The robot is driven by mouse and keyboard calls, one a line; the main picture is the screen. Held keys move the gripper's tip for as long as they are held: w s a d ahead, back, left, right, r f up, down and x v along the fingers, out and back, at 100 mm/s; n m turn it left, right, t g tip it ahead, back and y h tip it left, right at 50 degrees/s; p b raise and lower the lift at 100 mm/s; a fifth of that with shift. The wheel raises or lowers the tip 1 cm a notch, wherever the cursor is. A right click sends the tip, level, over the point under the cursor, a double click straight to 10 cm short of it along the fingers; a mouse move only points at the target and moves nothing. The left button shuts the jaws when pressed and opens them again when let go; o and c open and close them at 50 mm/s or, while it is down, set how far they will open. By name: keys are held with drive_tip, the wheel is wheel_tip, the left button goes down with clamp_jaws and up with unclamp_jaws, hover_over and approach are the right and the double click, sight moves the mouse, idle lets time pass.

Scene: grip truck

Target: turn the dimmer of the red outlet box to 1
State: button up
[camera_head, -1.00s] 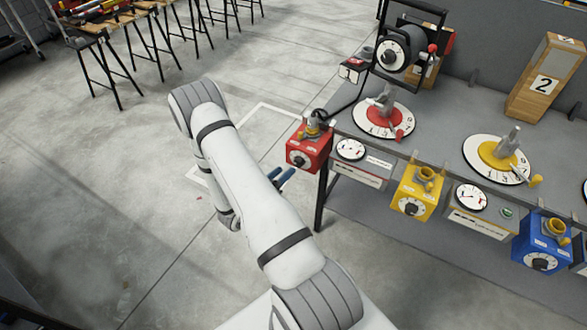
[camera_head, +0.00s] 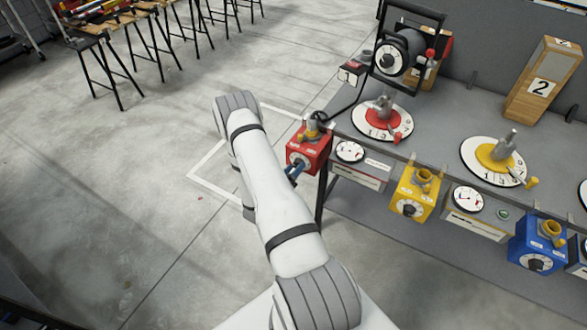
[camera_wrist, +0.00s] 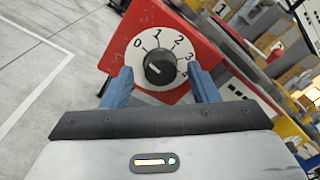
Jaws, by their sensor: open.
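The red outlet box (camera_head: 308,150) hangs at the left end of the workbench front. Its white dial, marked 0 to 4, fills the upper middle of the wrist view, with the black dimmer knob (camera_wrist: 160,67) at its centre. A small pale mark shows on the knob; I cannot tell which number it points to. My gripper (camera_wrist: 160,70) is open, with its blue fingers on the left and right of the knob and gaps to it. In the head view my gripper (camera_head: 296,170) is just in front of the box, partly hiding the dial.
A yellow outlet box (camera_head: 414,195) and a blue outlet box (camera_head: 540,243) hang further right along the bench front. A gauge panel (camera_head: 359,166) sits beside the red box.

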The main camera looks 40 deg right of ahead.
drive_tip(key=c, duration=1)
drive_tip(key=shift+o, duration=0.2)
drive_tip(key=shift+m+b, duration=0.3)
drive_tip(key=shift+b, duration=0.05)
drive_tip(key=shift+f, duration=0.1)
drive_tip(key=m+b, duration=0.6)
drive_tip(key=shift+m+b, duration=0.35)
drive_tip(key=shift+m, duration=0.05)
drive_tip(key=shift+y, duration=0.3)
